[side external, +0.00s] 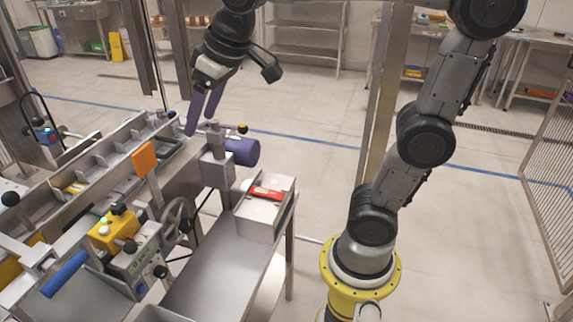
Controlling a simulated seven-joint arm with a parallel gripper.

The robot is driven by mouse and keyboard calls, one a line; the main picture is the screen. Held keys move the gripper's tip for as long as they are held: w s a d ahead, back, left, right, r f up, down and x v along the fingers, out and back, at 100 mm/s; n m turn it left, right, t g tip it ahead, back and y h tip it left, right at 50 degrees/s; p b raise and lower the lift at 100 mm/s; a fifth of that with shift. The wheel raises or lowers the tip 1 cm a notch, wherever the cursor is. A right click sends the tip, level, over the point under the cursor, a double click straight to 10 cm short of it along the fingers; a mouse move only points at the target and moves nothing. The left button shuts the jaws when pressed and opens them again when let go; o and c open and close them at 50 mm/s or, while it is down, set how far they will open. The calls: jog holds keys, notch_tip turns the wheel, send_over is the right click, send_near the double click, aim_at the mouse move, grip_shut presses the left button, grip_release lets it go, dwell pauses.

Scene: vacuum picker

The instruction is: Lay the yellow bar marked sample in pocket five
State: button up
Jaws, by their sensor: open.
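My gripper (201,124) hangs above the far end of the pocket row, its two purple fingers pointing down, apart, with nothing visible between them. The metal pocket row (122,158) runs from the lower left to the upper middle. A small yellow piece (75,187) lies in one of its nearer pockets; I cannot read any marking on it, so I cannot tell whether it is the sample bar. Pocket numbers cannot be read. A red bar with a pale label (266,193) lies in the metal tray (262,215) right of the row.
An orange plate (144,159) stands up beside the row. A post with a purple cylinder (242,152) stands below and right of my gripper. A yellow box with knobs (113,232) and a handwheel (178,218) are in front. The metal table (215,275) is bare.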

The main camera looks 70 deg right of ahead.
jog(key=s+f, duration=0.4)
jog(key=s, duration=0.3)
jog(key=s+d+f, duration=0.1)
jog(key=s+f, duration=0.4)
jog(key=s, duration=0.3)
jog(key=shift+d, duration=0.2)
jog(key=shift+s+r, duration=0.1)
dwell(1.6)
